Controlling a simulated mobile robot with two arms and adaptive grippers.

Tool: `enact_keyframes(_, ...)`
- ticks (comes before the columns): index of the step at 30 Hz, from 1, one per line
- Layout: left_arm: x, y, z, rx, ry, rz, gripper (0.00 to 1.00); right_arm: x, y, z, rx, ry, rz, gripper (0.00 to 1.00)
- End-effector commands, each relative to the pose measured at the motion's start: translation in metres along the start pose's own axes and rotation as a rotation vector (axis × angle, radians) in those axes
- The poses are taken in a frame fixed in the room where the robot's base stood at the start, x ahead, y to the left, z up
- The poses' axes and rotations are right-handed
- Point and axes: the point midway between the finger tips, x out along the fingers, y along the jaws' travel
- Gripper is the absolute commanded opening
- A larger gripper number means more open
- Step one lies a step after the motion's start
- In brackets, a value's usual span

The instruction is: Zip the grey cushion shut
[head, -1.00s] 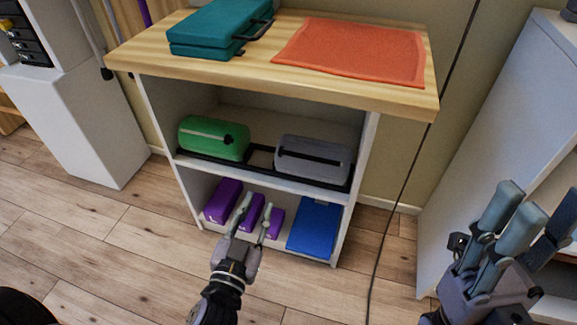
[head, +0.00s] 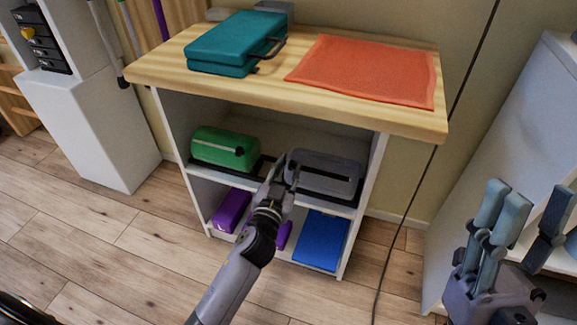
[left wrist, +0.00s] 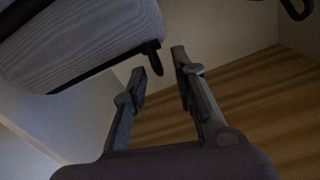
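The grey cushion (head: 328,176) lies on the middle shelf, at the right, with a dark zip band along its front. In the left wrist view, the cushion (left wrist: 85,40) fills the upper left, and a dark zip pull (left wrist: 153,58) sticks out from its end. My left gripper (head: 284,168) is at the cushion's left end; its fingers (left wrist: 158,66) are apart, with the pull appearing between the tips. I cannot tell whether they touch it. My right gripper (head: 524,205) is open and empty at the far right, away from the shelf.
A green cushion (head: 223,149) lies left on the same shelf. Purple blocks (head: 231,210) and a blue block (head: 321,240) are on the bottom shelf. The wooden top (head: 300,93) overhangs, bearing a teal case (head: 232,40) and an orange mat (head: 368,70). A white cabinet (head: 545,120) stands right.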

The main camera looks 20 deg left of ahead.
Motion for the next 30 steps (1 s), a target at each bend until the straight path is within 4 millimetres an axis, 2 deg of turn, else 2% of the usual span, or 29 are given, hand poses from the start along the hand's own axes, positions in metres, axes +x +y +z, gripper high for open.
enact_keyframes(4,0.0073,-0.0002,-0.0002,0.001,0.000,0.000,0.26,-0.0003,-0.0002,-0.0019,0.001,0.010,0.000,0.40)
enact_keyframes(12,0.0077,-0.0001,0.0001,0.000,-0.001,0.000,0.25,-0.0002,-0.0002,-0.0025,0.000,0.012,0.000,0.40)
enact_keyframes(23,0.0075,-0.0001,-0.0001,0.000,0.000,0.000,0.01,-0.0002,-0.0002,-0.0024,0.001,0.012,0.000,0.40)
enact_keyframes(30,0.0074,-0.0004,0.0004,0.000,-0.001,-0.001,0.00,-0.0002,-0.0002,-0.0022,0.001,0.011,0.000,0.40)
